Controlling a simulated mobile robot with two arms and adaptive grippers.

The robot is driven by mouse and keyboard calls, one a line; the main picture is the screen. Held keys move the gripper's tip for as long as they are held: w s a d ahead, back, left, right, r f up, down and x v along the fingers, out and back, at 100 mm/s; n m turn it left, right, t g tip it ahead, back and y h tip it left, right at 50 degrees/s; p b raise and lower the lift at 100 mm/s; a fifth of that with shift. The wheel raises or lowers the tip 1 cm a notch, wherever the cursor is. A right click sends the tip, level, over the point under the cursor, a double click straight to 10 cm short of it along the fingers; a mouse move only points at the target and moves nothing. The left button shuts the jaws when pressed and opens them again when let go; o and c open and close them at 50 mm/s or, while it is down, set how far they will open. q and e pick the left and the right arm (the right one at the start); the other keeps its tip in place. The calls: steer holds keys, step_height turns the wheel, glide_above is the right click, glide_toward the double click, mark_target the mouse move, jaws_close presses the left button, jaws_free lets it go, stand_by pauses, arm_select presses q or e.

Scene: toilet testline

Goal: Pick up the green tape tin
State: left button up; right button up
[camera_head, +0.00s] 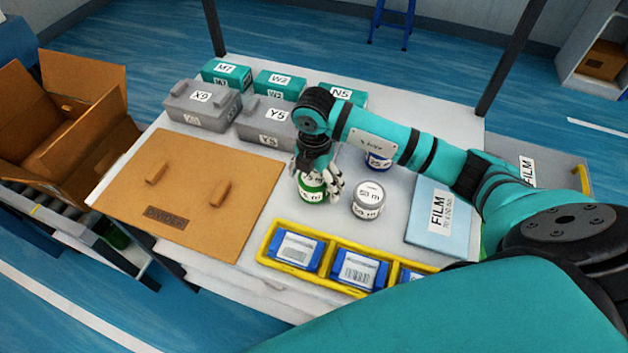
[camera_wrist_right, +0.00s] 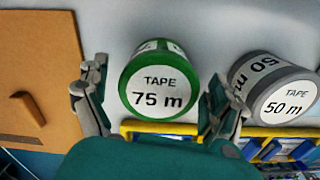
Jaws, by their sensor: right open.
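The green tape tin (camera_head: 311,188) stands on the white table, right of the brown divider board. In the right wrist view the green tin (camera_wrist_right: 160,85) shows a white lid reading "TAPE 75 m". My right gripper (camera_head: 320,181) is over the tin from above, partly hiding it in the head view. In the right wrist view my right gripper (camera_wrist_right: 157,102) is open, with one finger on each side of the tin and gaps between them and it. My left gripper is not in view.
A grey 50 m tape tin (camera_head: 368,203) stands close on the right, and a blue tin (camera_head: 378,160) behind it. A yellow tray (camera_head: 262,252) with blue packs lies in front. The divider board (camera_head: 190,187) is left. Grey boxes (camera_head: 203,104) stand behind.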

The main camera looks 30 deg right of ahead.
steer(key=shift+f, duration=0.65)
steer(key=c, duration=1.4)
